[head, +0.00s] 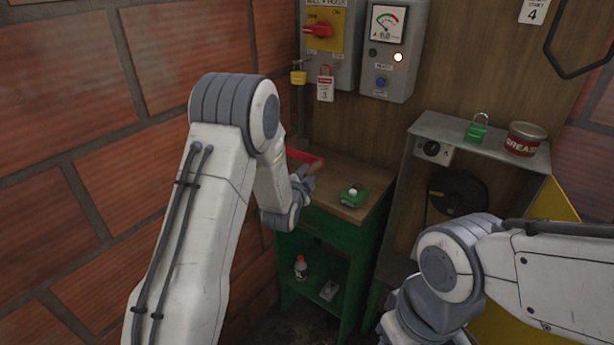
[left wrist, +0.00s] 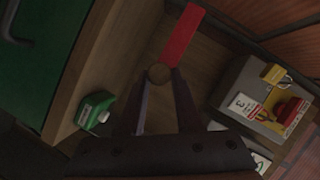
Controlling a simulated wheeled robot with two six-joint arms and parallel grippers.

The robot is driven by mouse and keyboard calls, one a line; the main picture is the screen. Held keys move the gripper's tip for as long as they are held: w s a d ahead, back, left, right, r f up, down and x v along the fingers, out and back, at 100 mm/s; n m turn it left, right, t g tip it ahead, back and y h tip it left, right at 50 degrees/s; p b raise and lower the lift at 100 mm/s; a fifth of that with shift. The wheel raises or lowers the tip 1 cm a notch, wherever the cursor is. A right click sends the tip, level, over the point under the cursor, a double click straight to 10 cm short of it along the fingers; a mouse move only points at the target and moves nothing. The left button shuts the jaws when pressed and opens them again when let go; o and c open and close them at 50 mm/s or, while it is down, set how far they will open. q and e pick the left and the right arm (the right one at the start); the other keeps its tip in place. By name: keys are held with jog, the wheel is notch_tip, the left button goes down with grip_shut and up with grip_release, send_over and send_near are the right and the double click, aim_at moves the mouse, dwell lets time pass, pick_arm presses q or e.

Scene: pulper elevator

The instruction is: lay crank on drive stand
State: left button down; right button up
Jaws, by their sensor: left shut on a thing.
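The crank is a red bar with a round wooden grip (left wrist: 160,73). In the left wrist view its red bar (left wrist: 182,36) runs up from between my fingertips, and it also shows red in the head view (head: 304,157). My left gripper (left wrist: 159,82) is shut on the wooden grip. In the head view my left gripper (head: 310,174) is over the left part of a green stand's wooden top (head: 336,213), partly hidden by my wrist. I cannot tell if the crank touches the top, nor which stand is the drive stand. My right gripper is not in view; only my right arm shows.
A green item with a white knob (head: 353,195) sits on the wooden top. A grey cabinet (head: 427,145) with a black wheel stands right, bearing a green padlock (head: 476,128) and grease tin (head: 524,140). Switch boxes (head: 331,45) hang behind; a brick wall (head: 60,150) closes the left.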

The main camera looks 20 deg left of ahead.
pick_arm(q)
notch_tip(320, 180, down, 6)
jog(key=b, duration=0.5)
jog(key=shift+f+b, duration=0.25)
jog(key=shift+b, duration=0.1)
jog(key=c, duration=0.5)
grip_release()
jog(key=shift+s, duration=0.1)
jog(key=shift+f, duration=0.25)
jog(key=shift+s, duration=0.15)
